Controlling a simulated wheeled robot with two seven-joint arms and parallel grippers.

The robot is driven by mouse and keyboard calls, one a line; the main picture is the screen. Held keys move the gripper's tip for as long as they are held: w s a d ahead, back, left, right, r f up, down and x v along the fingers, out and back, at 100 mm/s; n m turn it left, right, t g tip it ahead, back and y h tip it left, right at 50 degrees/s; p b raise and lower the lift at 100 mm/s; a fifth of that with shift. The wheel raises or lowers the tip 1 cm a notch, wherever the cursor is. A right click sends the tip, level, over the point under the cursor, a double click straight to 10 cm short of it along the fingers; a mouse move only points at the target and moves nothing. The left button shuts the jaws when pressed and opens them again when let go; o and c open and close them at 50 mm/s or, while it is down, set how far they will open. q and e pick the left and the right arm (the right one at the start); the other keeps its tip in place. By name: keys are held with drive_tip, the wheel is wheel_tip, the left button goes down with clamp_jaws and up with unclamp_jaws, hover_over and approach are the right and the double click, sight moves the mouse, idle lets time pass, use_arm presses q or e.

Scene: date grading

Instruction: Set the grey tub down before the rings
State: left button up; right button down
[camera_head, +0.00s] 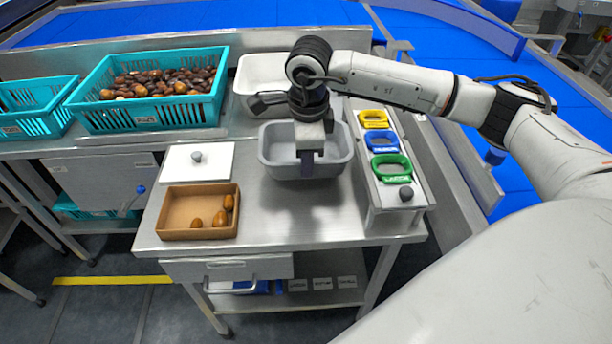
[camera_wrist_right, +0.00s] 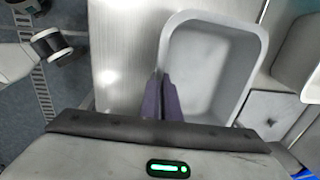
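The grey tub (camera_head: 268,160) is over the middle of the steel table, left of the rings; it also fills the upper right of the wrist view (camera_wrist_right: 215,25). My right gripper (camera_head: 307,160) is at the tub's near wall. Its two dark fingers (camera_wrist_right: 161,98) are close together with the wall between them. I cannot tell whether the tub's base touches the table. The yellow ring (camera_head: 374,126), blue ring (camera_head: 382,149) and green ring (camera_head: 391,177) lie in a row on a raised stand to the right. My left gripper is not in view.
A brown box (camera_head: 167,232) with several dates and a white plate with a knob (camera_head: 222,152) stand left. A white tub (camera_head: 252,66) and a teal crate of dates (camera_head: 150,120) are behind. Bare table (camera_head: 295,225) lies in front of the grey tub.

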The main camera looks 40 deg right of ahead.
drive_tip(key=shift+f, duration=2.05)
drive_tip(key=shift+f, duration=0.1)
drive_tip(key=c, duration=2)
unclamp_jaws()
drive_tip(key=r, duration=0.4)
drive_tip(key=s+r, duration=0.1)
drive_tip(key=r, duration=0.7)
drive_tip(key=shift+s+a, duration=0.2)
drive_tip(key=shift+a, duration=0.2)
